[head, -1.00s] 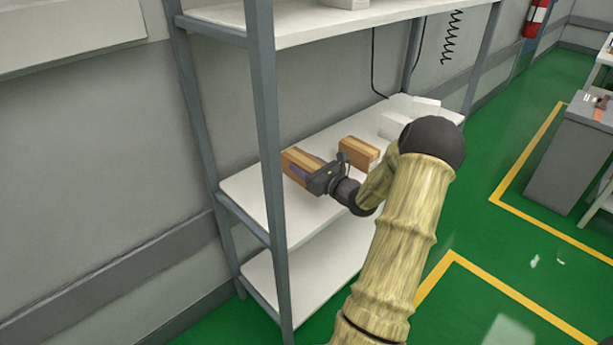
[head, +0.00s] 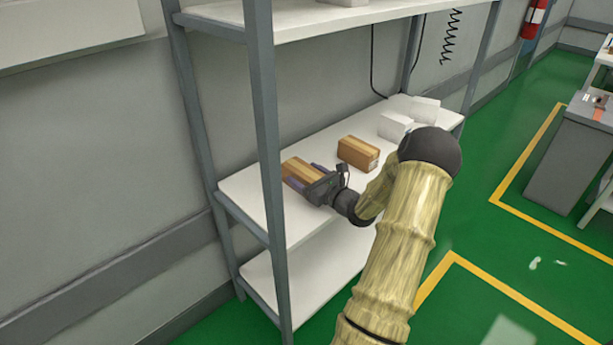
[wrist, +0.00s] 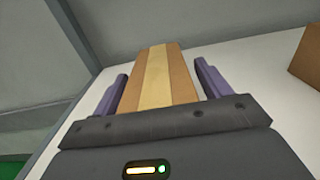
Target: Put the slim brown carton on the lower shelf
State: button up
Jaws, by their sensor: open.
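A slim brown carton (head: 298,168) with a lighter tape stripe lies on the middle board (head: 305,217) of the grey rack, near its left end. My gripper (head: 309,176) is open around its near part, one purple finger on each side. In the wrist view the carton (wrist: 167,75) lies between the spread fingers, with a visible gap on each side. Its near end is hidden behind my gripper's body. A bottom board (head: 320,285) shows below, empty where I can see it.
A second brown carton (head: 358,153) stands to the right on the same board, with white boxes (head: 396,125) beyond it. A rack post (head: 268,130) rises left of my gripper. The top board (head: 310,22) is overhead.

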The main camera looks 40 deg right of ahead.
jog(key=shift+r, duration=0.15)
jog(key=s, duration=0.4)
jog(key=s+p, duration=0.1)
jog(key=s, duration=0.3)
jog(key=s+d+p, duration=0.1)
jog(key=s, duration=0.3)
jog(key=shift+s, duration=0.1)
dwell(0.5)
